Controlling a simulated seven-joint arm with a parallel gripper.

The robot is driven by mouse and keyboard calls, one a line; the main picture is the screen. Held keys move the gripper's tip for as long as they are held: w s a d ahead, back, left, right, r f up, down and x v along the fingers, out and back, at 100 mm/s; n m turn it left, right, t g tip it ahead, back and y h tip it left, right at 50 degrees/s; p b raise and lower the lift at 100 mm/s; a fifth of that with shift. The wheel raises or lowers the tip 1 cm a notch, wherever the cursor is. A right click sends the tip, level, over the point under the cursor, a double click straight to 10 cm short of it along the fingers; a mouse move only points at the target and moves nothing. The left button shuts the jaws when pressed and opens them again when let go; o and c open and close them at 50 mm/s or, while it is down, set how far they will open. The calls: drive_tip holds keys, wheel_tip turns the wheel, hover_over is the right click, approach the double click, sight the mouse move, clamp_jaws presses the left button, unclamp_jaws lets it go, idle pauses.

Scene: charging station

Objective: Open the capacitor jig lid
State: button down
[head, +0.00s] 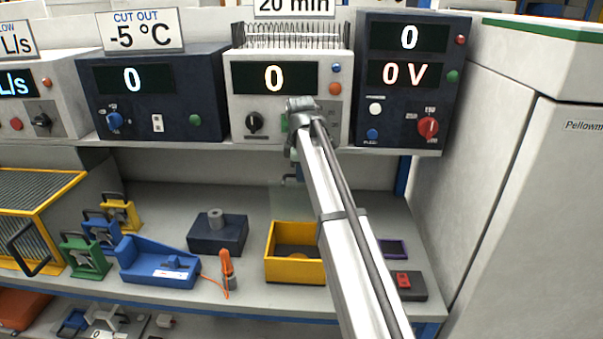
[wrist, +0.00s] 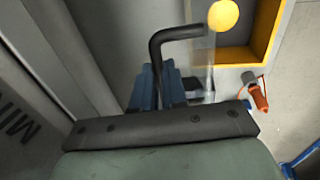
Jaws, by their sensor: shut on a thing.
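The capacitor jig appears to be the open-topped yellow box (head: 295,273) on the lower shelf, also at the upper right of the wrist view (wrist: 262,35). A faint clear panel (head: 287,205), apparently its lid, stands raised above the box's back; the wrist view shows it nearly edge-on. A bent black handle (wrist: 182,34) joins this panel. My gripper (wrist: 155,85) is shut on the handle, its blue fingers around the bar. In the head view, my gripper (head: 292,174) is above and behind the box, below the upper shelf, partly hidden by my arm.
A blue fixture (head: 160,262) lies farther left. A black box with a red switch (head: 405,284) is at right. Instruments (head: 283,80) line the upper shelf.

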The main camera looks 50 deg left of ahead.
drive_tip(key=c, duration=1.2)
unclamp_jaws()
drive_tip(key=shift+o, duration=0.2)
wheel_tip(320, 180, up, 14)
drive_tip(key=s+d, duration=0.2)
drive_tip(key=shift+f, duration=0.2)
